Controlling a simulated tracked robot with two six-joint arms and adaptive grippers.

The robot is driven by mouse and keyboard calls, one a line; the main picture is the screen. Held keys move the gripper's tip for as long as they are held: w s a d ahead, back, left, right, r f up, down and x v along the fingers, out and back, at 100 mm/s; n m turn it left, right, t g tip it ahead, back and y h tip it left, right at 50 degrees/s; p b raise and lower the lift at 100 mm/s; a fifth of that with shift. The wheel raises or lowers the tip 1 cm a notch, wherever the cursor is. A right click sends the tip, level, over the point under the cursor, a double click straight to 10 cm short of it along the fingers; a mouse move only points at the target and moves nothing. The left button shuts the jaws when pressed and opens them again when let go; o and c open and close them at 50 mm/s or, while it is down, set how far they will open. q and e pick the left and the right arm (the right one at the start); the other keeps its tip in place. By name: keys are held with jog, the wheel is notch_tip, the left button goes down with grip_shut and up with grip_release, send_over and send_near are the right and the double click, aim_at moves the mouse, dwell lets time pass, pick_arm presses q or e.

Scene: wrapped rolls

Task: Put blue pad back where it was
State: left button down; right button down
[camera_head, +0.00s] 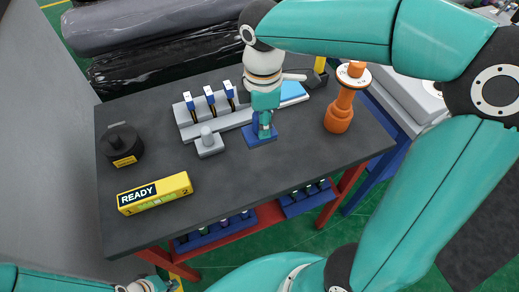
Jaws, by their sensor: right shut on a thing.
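A dark blue square pad (251,137) is at the middle of the dark table, directly below my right gripper. My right gripper (265,132) points straight down, its fingers shut on the blue pad's upper part, which they mostly hide. The pad looks level and at or very near the table top; I cannot tell whether it touches. A lighter blue flat piece (293,91) lies on the grey rack behind it. My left gripper (150,286) only just shows at the bottom left edge, and its fingers are not clear.
The grey rack (188,128) holds three blue-and-white upright pieces. A small grey block (209,146) sits left of the pad. A yellow READY box (155,194), a black round container (122,148) and an orange stand (340,113) are on the table. The front middle is clear.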

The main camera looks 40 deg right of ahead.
notch_tip(320, 180, down, 10)
dwell(0.5)
jog(key=shift+f+b, duration=0.15)
jog(key=shift+b, duration=0.25)
jog(key=c, duration=0.9)
grip_release()
jog(key=shift+o, duration=0.2)
jog(key=shift+r, duration=0.3)
notch_tip(320, 180, up, 12)
jog(key=shift+f+p, duration=0.15)
jog(key=shift+p, duration=0.45)
